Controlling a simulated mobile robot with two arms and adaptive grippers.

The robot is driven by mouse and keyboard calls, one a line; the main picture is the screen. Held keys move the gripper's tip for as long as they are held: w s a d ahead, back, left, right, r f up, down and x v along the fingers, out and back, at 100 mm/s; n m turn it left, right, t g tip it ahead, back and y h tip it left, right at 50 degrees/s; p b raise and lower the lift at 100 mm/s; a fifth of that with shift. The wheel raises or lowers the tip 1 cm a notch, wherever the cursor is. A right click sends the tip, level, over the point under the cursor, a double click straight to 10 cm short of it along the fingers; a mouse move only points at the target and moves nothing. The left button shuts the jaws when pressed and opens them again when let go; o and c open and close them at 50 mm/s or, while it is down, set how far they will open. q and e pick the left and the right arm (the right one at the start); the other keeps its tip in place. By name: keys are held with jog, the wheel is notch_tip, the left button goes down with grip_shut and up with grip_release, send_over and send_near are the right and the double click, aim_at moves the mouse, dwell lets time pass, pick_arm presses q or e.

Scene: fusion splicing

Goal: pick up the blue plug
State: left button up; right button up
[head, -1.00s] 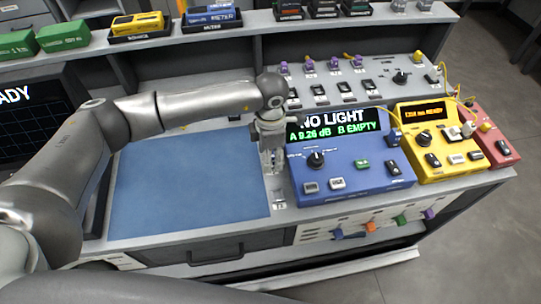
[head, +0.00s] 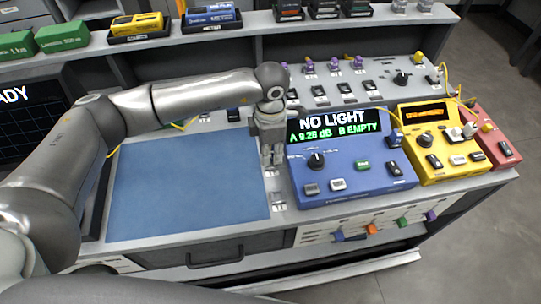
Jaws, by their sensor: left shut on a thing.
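My left gripper (head: 272,162) points down just left of the blue meter (head: 345,178), over the strip between it and the blue mat. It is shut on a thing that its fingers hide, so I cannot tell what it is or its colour. A small blue plug-like piece (head: 338,236) sits on the white front panel below the bench edge. Another blue piece (head: 396,137) stands at the right back corner of the blue meter. A small grey holder (head: 278,201) lies on the bench below the gripper. My right gripper is not in view.
The blue mat (head: 185,190) is bare. A yellow box (head: 437,145) and a red box (head: 492,140) with cables stand to the right. A panel with purple plugs and switches (head: 370,85) lies behind. A shelf (head: 300,25) crosses the back.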

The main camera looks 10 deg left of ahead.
pick_arm(q)
jog(key=w+a+r+b, duration=0.3)
jog(key=w+r+b, duration=0.1)
jog(key=w+r, duration=0.7)
jog(key=shift+w, duration=1.35)
